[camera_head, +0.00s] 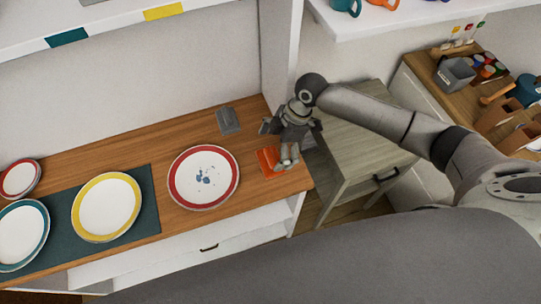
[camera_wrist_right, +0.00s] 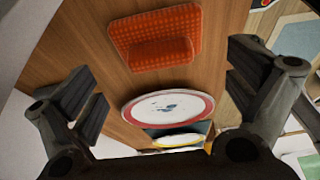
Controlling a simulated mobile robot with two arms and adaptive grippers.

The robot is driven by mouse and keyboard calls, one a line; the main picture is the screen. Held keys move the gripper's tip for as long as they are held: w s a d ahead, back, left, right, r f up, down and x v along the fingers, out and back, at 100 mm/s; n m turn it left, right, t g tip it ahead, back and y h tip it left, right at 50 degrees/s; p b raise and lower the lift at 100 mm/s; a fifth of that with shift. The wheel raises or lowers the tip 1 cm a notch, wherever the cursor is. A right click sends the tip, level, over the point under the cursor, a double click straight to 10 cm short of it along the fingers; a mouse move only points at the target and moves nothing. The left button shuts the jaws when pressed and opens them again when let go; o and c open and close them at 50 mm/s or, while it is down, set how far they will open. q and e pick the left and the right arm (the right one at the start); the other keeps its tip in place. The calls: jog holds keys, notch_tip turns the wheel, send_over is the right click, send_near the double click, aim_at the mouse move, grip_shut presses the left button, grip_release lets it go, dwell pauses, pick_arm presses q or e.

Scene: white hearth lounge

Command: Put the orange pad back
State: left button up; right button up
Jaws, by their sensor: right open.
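The orange pad (camera_head: 267,159) lies on the wooden counter near its right end, partly hidden by my right gripper in the head view. In the right wrist view the orange pad (camera_wrist_right: 193,22) has a dotted surface and a raised block on it. My right gripper (camera_head: 286,150) is over the pad's right side, pointing down. Its fingers stand wide apart in the wrist view (camera_wrist_right: 168,85), with nothing between them. The pad appears beyond the fingertips, and I cannot tell whether they touch it. My left gripper is not in view.
A red-rimmed plate (camera_head: 204,178) with blue stains lies left of the pad. A grey block (camera_head: 228,120) sits behind. A yellow-rimmed plate (camera_head: 106,207) and a teal-rimmed plate (camera_head: 22,235) rest on a dark mat (camera_head: 148,210). A grey side table (camera_head: 365,140) stands right.

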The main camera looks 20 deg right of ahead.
jog(key=shift+v, duration=1.4)
